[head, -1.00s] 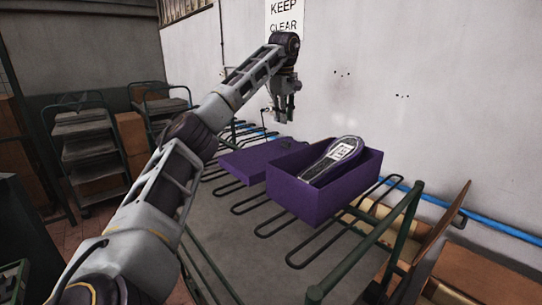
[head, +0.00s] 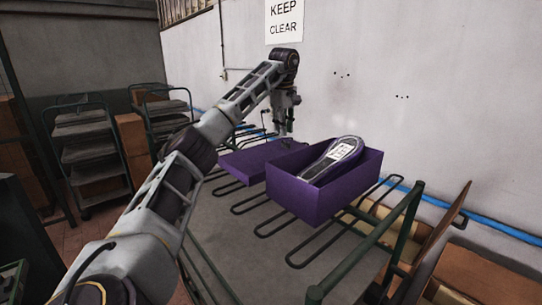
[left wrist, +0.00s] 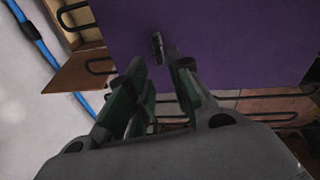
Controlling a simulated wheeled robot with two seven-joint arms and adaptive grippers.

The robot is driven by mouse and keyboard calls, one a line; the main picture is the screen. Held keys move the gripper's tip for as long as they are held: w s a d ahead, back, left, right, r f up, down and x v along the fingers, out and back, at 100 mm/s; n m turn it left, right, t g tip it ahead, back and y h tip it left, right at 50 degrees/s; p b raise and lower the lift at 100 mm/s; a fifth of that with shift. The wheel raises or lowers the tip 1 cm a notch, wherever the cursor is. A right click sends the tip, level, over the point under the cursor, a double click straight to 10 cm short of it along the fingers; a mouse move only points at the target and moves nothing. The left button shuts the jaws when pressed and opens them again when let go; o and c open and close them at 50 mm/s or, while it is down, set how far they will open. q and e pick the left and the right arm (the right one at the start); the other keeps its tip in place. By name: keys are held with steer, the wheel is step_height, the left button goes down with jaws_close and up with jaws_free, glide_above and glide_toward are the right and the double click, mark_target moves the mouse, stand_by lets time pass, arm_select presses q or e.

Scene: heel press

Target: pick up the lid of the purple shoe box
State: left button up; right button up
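The purple shoe box (head: 306,201) stands open on the rack in the head view, with a shoe (head: 334,163) lying tilted inside it. Its flat purple lid (head: 247,161) lies on the rack to the left of the box. My left gripper (head: 284,130) points down at the lid's far edge, close to the wall side. In the left wrist view its fingers (left wrist: 158,62) are apart, with the purple lid (left wrist: 240,45) behind the tips. I cannot tell whether they touch the lid. My right gripper is not in view.
The rack has looped dark rods and a grey deck (head: 218,222). Green posts (head: 397,245) and brown boards stand at the right. A white wall with a blue pipe (head: 497,224) runs behind. Trolleys (head: 92,150) stand at the left.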

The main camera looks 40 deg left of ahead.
arm_select(q)
steer(key=shift+w+a+f+p, duration=0.15)
steer(key=shift+f+p, duration=0.1)
steer(key=shift+f, duration=1.1)
steer(key=shift+w+d+f+p, duration=0.1)
steer(key=shift+w+f+p, duration=0.1)
steer(key=shift+f, duration=1.1)
jaws_close()
